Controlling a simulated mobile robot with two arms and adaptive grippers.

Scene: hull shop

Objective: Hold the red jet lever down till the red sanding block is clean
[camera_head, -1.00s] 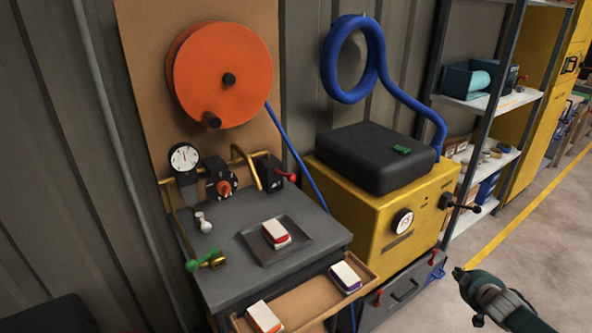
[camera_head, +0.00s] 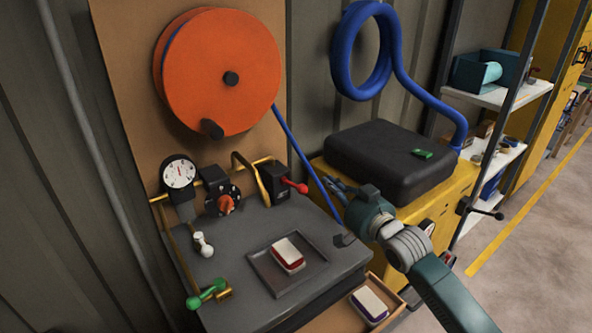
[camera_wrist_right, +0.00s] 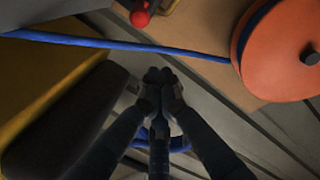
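The red jet lever (camera_head: 294,186) sticks out to the right from a black valve box (camera_head: 274,184) at the back of the grey bench. Its red knob also shows at the top of the right wrist view (camera_wrist_right: 140,18). The red sanding block (camera_head: 288,262) lies in a shallow dark tray (camera_head: 262,270); its top is whitish. My right gripper (camera_head: 338,212) is empty, with its fingers apart, in front of the lever and to its right, not touching it. In the right wrist view its fingers (camera_wrist_right: 158,82) point below the knob. My left gripper is not in view.
A purple sanding block (camera_head: 368,306) lies in the wooden drawer below. A green lever (camera_head: 208,293) and a white-knobbed lever (camera_head: 203,244) stand at the bench's left. A blue hose (camera_head: 303,160) runs from the orange reel (camera_head: 215,75) past the lever. A yellow cabinet (camera_head: 445,205) stands right.

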